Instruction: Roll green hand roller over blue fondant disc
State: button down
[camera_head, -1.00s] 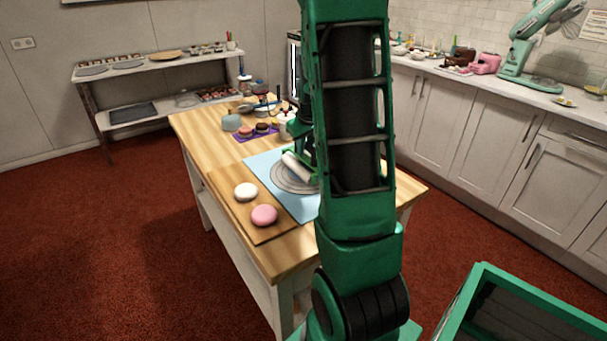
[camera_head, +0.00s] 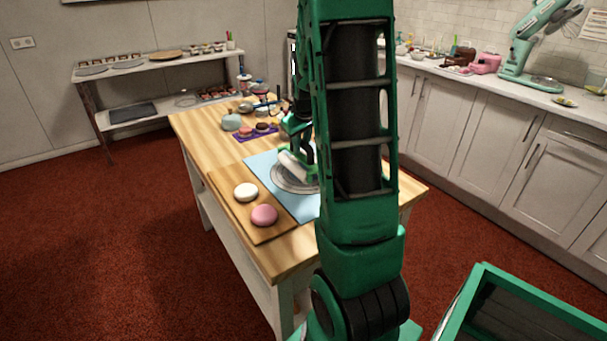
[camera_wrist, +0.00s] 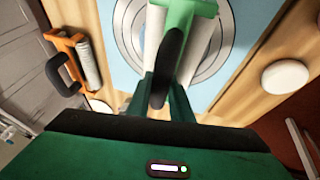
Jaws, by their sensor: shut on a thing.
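My gripper (camera_wrist: 165,98) is shut on the black handle of the green hand roller (camera_wrist: 187,8). Its white cylinder (camera_head: 292,165) is over the grey ringed turntable mark on the light blue mat (camera_head: 260,162). I cannot tell whether the cylinder touches the surface. A pale blue round piece (camera_head: 231,122), perhaps the blue fondant disc, sits farther back on the table, left of my gripper (camera_head: 300,138). It does not show in the wrist view. My arm hides part of the mat and rings in the head view.
A wooden board (camera_head: 232,211) at the near left holds a white disc (camera_head: 246,192) and a pink disc (camera_head: 264,215). An orange hand roller (camera_wrist: 65,42) with a black handle lies at left in the wrist view.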

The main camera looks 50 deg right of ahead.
jog(key=shift+r, duration=2.5)
jog(key=shift+w, duration=0.1)
